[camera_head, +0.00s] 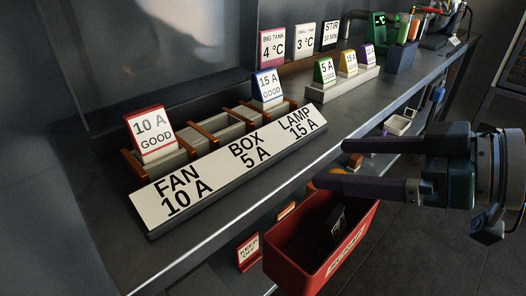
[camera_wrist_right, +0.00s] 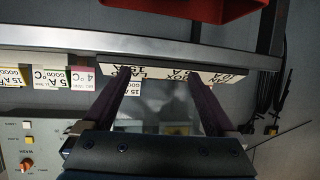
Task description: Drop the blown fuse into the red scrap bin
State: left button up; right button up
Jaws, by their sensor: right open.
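The red scrap bin (camera_head: 290,262) hangs below the front edge of the bench in the head view. A dark block (camera_head: 338,222) is inside it; I cannot read a label on it, so I cannot tell for sure that it is the blown fuse. My right gripper (camera_head: 330,163) is open and empty, above the bin near the bench edge. The bin also shows at the top of the right wrist view (camera_wrist_right: 205,8), where both fingers (camera_wrist_right: 160,85) are apart with nothing between them. My left gripper is not in view.
The fuse holder (camera_head: 235,165) carries a red-framed 10 A fuse (camera_head: 151,134) at FAN and a blue 15 A fuse (camera_head: 267,87) at LAMP. Its BOX slot (camera_head: 215,130) is empty. A spare-fuse rack (camera_head: 345,88) and a cup of tools (camera_head: 402,52) stand further back.

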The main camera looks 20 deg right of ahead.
jog(key=b+v, duration=0.1)
jog(key=v, duration=0.6)
jog(key=shift+b, duration=0.4)
jog(key=shift+s, duration=0.1)
jog(key=s+a+r+g+h+p, duration=0.1)
jog(key=s+a+r+g+p, duration=0.25)
jog(key=r+p, duration=0.7)
jog(key=s+a+r+g+h+p, duration=0.1)
jog(key=s+a+r+g+p, duration=0.3)
jog(key=p, duration=1.2)
jog(key=s+r+m+h+p, duration=0.1)
jog(key=r+m+h+p, duration=0.1)
jog(key=r+p, duration=2.2)
jog(key=s+r+m+h+p, duration=0.2)
jog(key=r+h+p, duration=0.1)
jog(key=r+p, duration=2.2)
jog(key=shift+d+r, duration=0.25)
jog(key=shift+d, duration=0.2)
